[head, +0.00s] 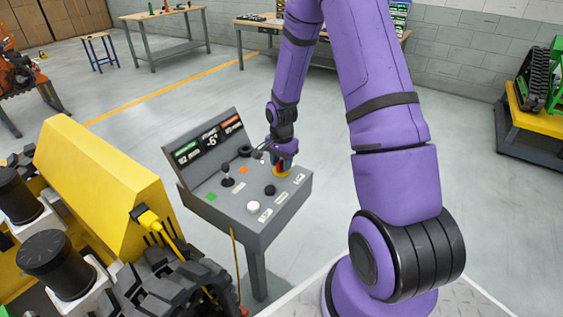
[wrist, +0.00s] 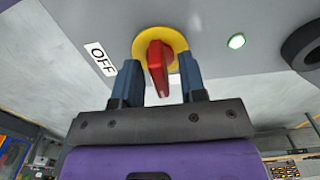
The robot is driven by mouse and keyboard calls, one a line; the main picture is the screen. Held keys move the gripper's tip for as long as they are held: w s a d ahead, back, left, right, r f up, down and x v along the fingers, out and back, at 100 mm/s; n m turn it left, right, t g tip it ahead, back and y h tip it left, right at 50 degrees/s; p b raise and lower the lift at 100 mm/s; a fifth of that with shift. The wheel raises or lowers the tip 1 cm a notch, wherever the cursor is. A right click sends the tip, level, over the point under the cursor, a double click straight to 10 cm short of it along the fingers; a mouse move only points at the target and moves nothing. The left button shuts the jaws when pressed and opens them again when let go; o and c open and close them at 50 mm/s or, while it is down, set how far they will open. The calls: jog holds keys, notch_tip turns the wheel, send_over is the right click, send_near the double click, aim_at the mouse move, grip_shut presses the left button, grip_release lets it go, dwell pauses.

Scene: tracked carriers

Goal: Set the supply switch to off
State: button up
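The supply switch is a red handle (wrist: 157,66) on a round yellow plate (wrist: 146,37) in the wrist view. A white OFF label (wrist: 100,58) lies left of the plate, and the handle's long side runs roughly up and down the picture, not toward the label. My gripper (wrist: 159,58) has its two blue fingers on either side of the handle, with narrow gaps showing. In the head view, my gripper (head: 284,158) reaches down over the right rear of the grey console (head: 225,212), partly hiding the red and yellow switch (head: 281,171).
The console also carries a black joystick (head: 227,177), a white button (head: 253,207), a black knob (head: 270,190) and a display panel (head: 209,140). A yellow tracked machine (head: 100,165) stands close on the left.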

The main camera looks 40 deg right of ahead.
grip_shut()
jog(key=shift+n, duration=0.3)
jog(key=n, duration=0.3)
jog(key=shift+n, duration=0.3)
jog(key=n, duration=0.9)
jog(key=shift+n, duration=2.2)
